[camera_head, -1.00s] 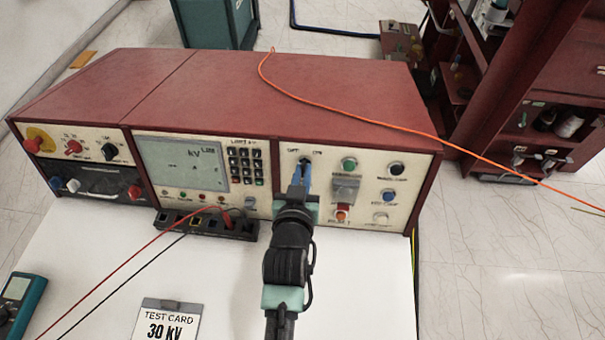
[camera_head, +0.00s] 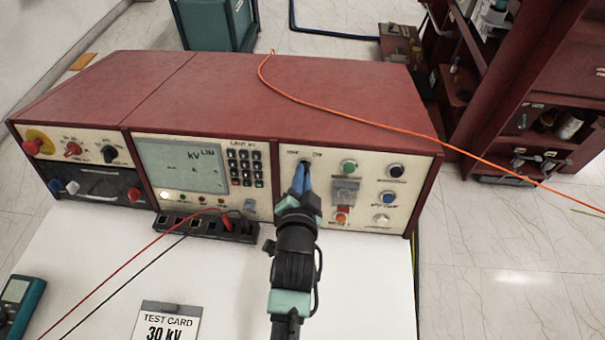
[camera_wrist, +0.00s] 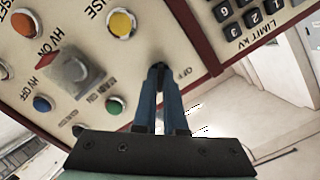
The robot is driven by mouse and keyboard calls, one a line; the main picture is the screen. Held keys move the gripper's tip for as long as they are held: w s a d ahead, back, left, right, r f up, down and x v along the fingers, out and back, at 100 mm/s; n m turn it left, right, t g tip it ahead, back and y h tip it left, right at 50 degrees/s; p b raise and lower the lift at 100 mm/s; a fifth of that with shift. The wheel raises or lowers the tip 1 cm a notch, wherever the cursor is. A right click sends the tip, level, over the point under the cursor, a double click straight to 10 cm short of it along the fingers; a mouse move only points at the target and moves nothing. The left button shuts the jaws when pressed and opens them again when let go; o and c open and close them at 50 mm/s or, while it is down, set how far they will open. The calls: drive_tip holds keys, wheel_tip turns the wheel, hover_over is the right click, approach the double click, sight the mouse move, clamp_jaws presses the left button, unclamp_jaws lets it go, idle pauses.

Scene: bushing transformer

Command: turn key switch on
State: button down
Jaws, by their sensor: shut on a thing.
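The key switch (camera_wrist: 158,66) is a small dark part on the cream right-hand panel of the red test console (camera_head: 240,85), below OFF and ON labels. My gripper (camera_head: 304,166) reaches up to the panel from the front. Its blue fingers are shut on the key switch and hide most of it. In the wrist view my gripper (camera_wrist: 158,72) shows its two blue fingertips close together at the dark key. The wrist is rolled, so the panel looks upside down there. The exact angle of the key is hard to tell.
Beside the key are a green button (camera_head: 349,167), a grey HV switch (camera_head: 345,190) and a red-orange button (camera_head: 341,215). A keypad (camera_head: 245,166) and display (camera_head: 181,165) lie left. Red and black leads run to a terminal block (camera_head: 205,226). An orange cable crosses the console top.

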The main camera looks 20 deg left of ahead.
drive_tip(key=shift+m, duration=0.3)
idle(0.4)
drive_tip(key=c, duration=1)
unclamp_jaws()
drive_tip(key=b+v, duration=0.1)
drive_tip(key=v, duration=1.2)
